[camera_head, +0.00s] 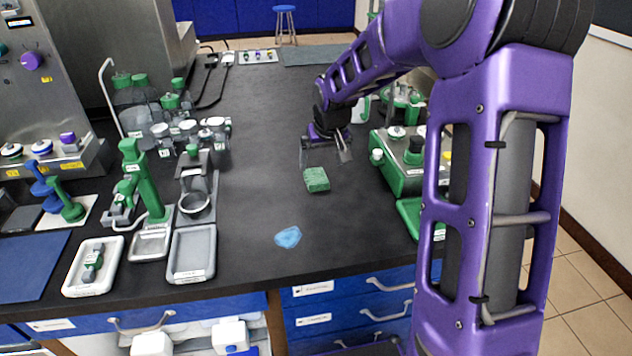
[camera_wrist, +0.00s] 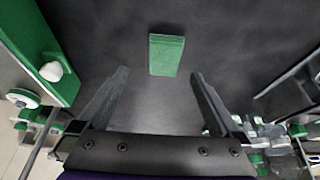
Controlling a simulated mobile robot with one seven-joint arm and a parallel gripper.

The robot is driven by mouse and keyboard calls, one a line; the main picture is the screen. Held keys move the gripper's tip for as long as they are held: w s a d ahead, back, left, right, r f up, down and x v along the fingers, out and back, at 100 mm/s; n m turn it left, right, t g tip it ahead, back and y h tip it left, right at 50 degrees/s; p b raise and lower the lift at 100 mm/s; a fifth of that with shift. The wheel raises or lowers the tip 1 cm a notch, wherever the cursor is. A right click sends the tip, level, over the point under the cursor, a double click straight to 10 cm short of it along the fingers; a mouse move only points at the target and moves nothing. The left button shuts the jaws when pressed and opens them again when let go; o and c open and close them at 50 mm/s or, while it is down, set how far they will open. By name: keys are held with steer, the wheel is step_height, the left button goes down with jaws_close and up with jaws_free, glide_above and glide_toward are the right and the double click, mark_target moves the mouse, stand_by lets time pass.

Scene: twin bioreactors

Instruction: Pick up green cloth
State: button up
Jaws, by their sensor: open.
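The green cloth (camera_head: 316,179) is a small folded block lying on the dark bench top, near the middle of the head view. In the wrist view the green cloth (camera_wrist: 166,55) lies ahead of the fingertips, roughly centred between them. My gripper (camera_head: 325,155) is open and empty, and appears above the bench just behind the cloth in the head view. In the wrist view both fingers of my gripper (camera_wrist: 158,75) are spread apart, with bare bench between them. I see no contact with the cloth.
A blue cloth (camera_head: 288,237) lies nearer the front edge. A green-and-grey device (camera_head: 400,178) stands close on the right, with a green tray (camera_head: 411,215) before it. Glassware, a green stand (camera_head: 145,180) and grey trays (camera_head: 191,254) fill the left. The bench around the cloth is clear.

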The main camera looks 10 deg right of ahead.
mark_target(316, 176)
steer(key=x, duration=0.4)
steer(key=b+x, duration=0.1)
steer(key=x, duration=0.1)
steer(key=shift+w+a+f, duration=0.15)
steer(key=shift+a+f, duration=0.05)
steer(key=shift+a, duration=0.15)
steer(key=c, duration=1.4)
steer(key=shift+o, duration=0.2)
step_height(316, 176, up, 10)
steer(key=p, duration=0.1)
steer(key=shift+p, duration=0.35)
steer(key=o, duration=0.8)
steer(key=c, duration=0.7)
